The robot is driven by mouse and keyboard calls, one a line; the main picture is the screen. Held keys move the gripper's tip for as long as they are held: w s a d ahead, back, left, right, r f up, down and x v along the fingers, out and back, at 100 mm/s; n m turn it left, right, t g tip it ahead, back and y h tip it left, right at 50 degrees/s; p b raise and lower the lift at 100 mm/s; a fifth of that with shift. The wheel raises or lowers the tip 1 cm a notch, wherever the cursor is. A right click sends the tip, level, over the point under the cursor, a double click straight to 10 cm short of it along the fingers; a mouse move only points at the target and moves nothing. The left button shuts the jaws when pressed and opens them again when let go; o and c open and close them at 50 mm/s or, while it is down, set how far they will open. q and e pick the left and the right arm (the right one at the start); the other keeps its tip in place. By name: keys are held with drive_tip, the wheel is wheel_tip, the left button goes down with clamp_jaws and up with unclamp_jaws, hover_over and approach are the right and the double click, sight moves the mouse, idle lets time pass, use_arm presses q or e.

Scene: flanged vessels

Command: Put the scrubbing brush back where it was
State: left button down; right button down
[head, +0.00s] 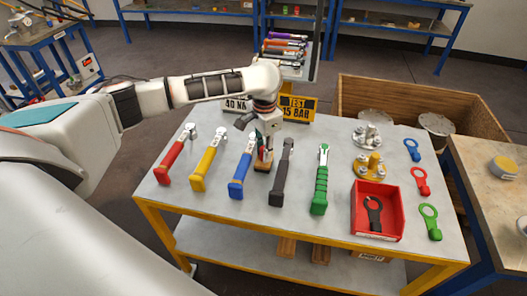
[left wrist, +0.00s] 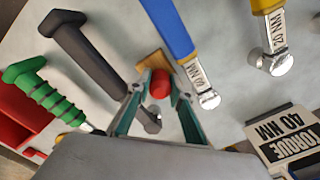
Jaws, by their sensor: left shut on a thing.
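The scrubbing brush (head: 263,168) has a wooden block and a red knob. It is at the worktable (head: 225,205) between the blue-handled wrench (head: 240,175) and the black-handled wrench (head: 282,175). My left gripper (head: 264,147) points down over it with its fingers shut on the red knob. In the left wrist view the red knob (left wrist: 160,84) is between the teal fingers, with the wooden block (left wrist: 152,63) partly hidden behind it. I cannot tell whether the block touches the tabletop. My right gripper is not in view.
Red (head: 175,158) and yellow (head: 205,165) wrenches lie to the left, a green one (head: 320,185) to the right. A red tray (head: 393,230) holds a black ring tag. Flanges (head: 369,168) and coloured tags (head: 420,181) are at right. Signs (head: 297,108) stand behind.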

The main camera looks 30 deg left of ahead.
use_arm(q)
drive_tip(key=shift+r, duration=0.1)
drive_tip(key=shift+p, duration=0.6)
drive_tip(key=c, duration=2.1)
unclamp_jaws()
